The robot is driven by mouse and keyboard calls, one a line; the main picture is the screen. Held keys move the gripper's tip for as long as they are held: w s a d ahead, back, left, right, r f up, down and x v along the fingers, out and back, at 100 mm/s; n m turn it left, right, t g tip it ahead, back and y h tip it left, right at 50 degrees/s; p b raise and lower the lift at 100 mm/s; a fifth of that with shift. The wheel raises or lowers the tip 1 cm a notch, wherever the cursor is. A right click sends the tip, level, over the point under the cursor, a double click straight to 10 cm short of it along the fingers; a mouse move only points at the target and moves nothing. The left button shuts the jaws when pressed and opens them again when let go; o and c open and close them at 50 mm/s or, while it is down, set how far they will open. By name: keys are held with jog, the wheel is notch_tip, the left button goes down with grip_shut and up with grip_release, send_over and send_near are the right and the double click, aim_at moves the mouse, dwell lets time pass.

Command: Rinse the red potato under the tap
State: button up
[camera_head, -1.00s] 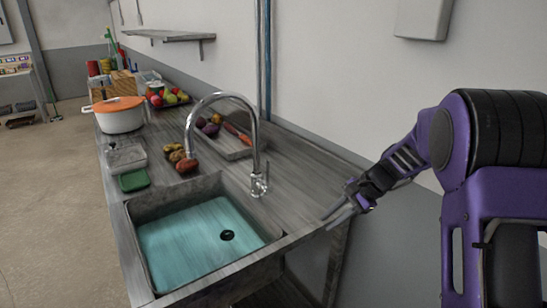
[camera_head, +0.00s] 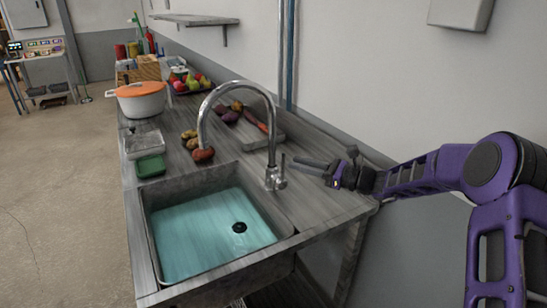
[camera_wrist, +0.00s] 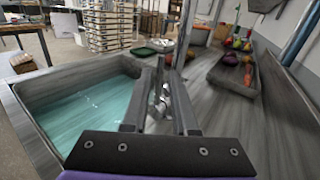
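The red potato (camera_head: 203,155) lies on the counter at the sink's back edge, seen under the tap's spout in the head view. Browner potatoes (camera_head: 190,140) lie just behind it. The chrome tap (camera_head: 273,135) arches over the sink (camera_head: 290,228), whose basin holds blue-green water (camera_head: 200,240). My gripper (camera_head: 312,165) is over the counter's right side, to the right of the tap's lever and apart from the potato. In the wrist view its two fingers (camera_wrist: 160,92) are apart and empty, with the tap's base (camera_wrist: 161,102) seen beyond between them.
A tray (camera_head: 262,137) of vegetables lies behind the tap. The wall is close on the right.

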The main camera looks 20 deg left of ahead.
aim_at(282, 170)
jog(key=a, duration=0.5)
jog(key=w+a, duration=0.1)
jog(key=a, duration=0.2)
jog(key=shift+a, duration=0.25)
grip_shut()
dwell(1.0)
